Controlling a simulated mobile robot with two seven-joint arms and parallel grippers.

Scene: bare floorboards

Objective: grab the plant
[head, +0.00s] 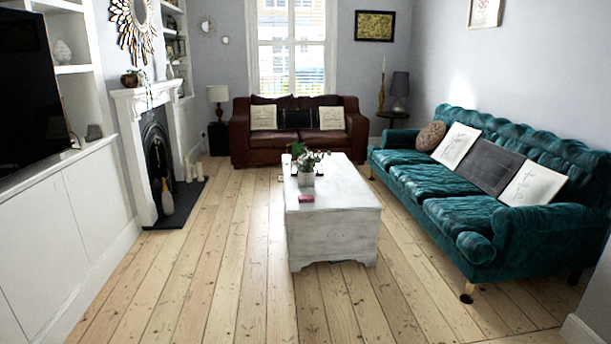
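A plant (309,160) with green leaves and pale blooms stands in a grey pot (306,179) on the white chest-like coffee table (338,222). It is towards the table's far left part, in the middle of the head view. A small reddish object (306,198) lies on the tabletop in front of the pot. Neither of my grippers shows in the head view. Another trailing plant (132,80) sits on the mantelpiece at the left.
A teal sofa (418,184) stands right of the table and a brown leather sofa (295,146) behind it. A fireplace (157,150) and white cabinets (62,232) line the left. Bare floorboards (205,270) are clear in front and left of the table.

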